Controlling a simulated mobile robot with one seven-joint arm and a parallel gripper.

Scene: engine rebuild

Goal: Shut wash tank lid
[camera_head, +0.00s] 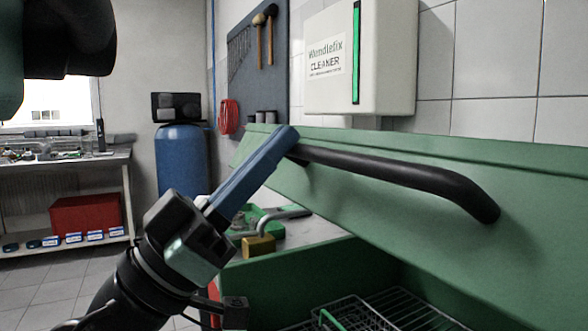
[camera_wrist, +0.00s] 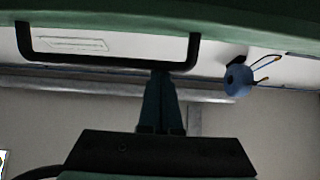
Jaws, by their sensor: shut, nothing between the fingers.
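The green wash tank lid (camera_head: 400,185) stands raised and tilted over the open green tank (camera_head: 290,285) in the head view. Its long black handle (camera_head: 400,175) runs along the lid's face. My gripper (camera_head: 287,135) is shut, its blue fingers pointing up and right, with the tips at the handle's left end. In the wrist view, my gripper's fingertips (camera_wrist: 161,73) overlap the bar of the handle (camera_wrist: 100,62) near its right corner, under the green lid (camera_wrist: 160,18). Nothing shows between the fingers. I cannot tell whether they touch the handle.
Wire baskets (camera_head: 400,312) sit inside the tank. A brass padlock (camera_head: 258,246) and a green tray lie beside the gripper. A white cleaner dispenser (camera_head: 385,60) hangs on the wall above the lid. A blue drum (camera_head: 181,165) and a workbench (camera_head: 100,158) stand at the left.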

